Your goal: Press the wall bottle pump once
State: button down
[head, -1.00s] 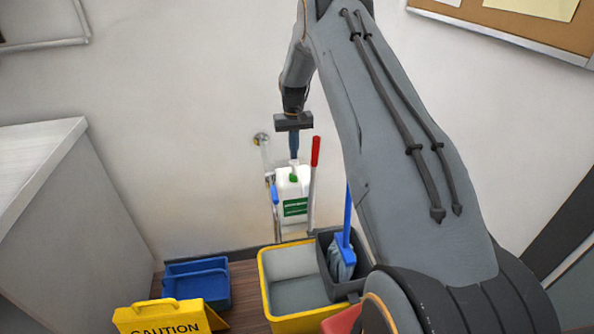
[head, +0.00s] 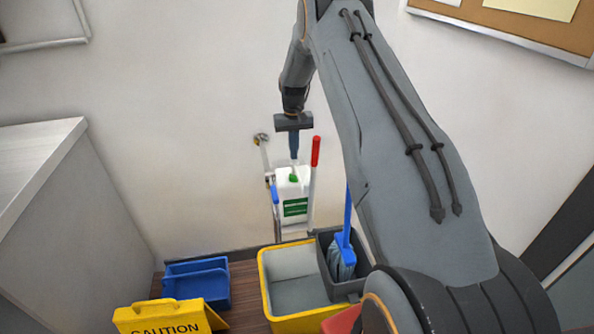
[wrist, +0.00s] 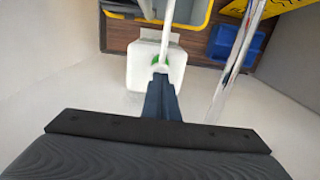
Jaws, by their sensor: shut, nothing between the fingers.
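The wall bottle (head: 292,190) is white with a green label and hangs low on the wall in the head view. Its green pump collar (head: 293,178) sits on top. My gripper (head: 294,159) points down, shut and empty, with its blue-grey fingertips right over the pump top. In the wrist view the shut fingertips (wrist: 160,78) are at the pump, with the green collar (wrist: 155,61) and white bottle (wrist: 143,76) just beyond. The fingers partly hide the pump head, so I cannot tell whether they touch it or whether it is pushed down.
A red-handled pole (head: 315,152) stands close right of the bottle. A metal pole (wrist: 236,70) runs along its other side. Below are a yellow bucket (head: 262,280), a blue dustpan (head: 195,280) and a yellow caution sign (head: 160,319).

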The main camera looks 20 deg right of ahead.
jog(key=shift+f, duration=0.2)
dwell(0.4)
jog(key=shift+f+b, duration=0.8)
jog(key=shift+f, duration=0.6)
jog(key=shift+r+p, duration=0.45)
jog(key=shift+r, duration=1.1)
jog(key=shift+r+p, duration=0.9)
jog(key=shift+r, duration=2.1)
